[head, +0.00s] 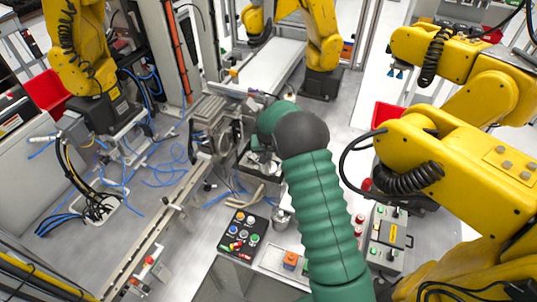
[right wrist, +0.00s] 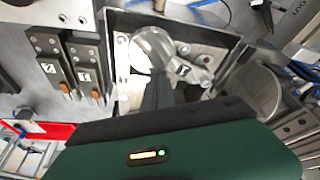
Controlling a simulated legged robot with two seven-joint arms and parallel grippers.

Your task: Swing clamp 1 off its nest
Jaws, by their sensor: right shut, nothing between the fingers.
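In the right wrist view, a shiny metal clamp arm (right wrist: 190,72) with a rounded end lies inside a metal-walled nest (right wrist: 122,62). A small tag that seems to read 1 sits beside it. My right gripper (right wrist: 156,78) is shut and empty, its dark fingers close to the rounded end; I cannot tell if they touch it. In the head view my green right arm reaches to the nest (head: 258,168) in the middle and hides much of it and the gripper. My left gripper is not in view.
Two labelled levers with orange tips (right wrist: 82,72) stand left of the nest, and a metal cup (right wrist: 262,92) right of it. A button panel (head: 242,234) is in front. Large yellow robot arms (head: 440,160) stand right, with blue cables (head: 165,165) left.

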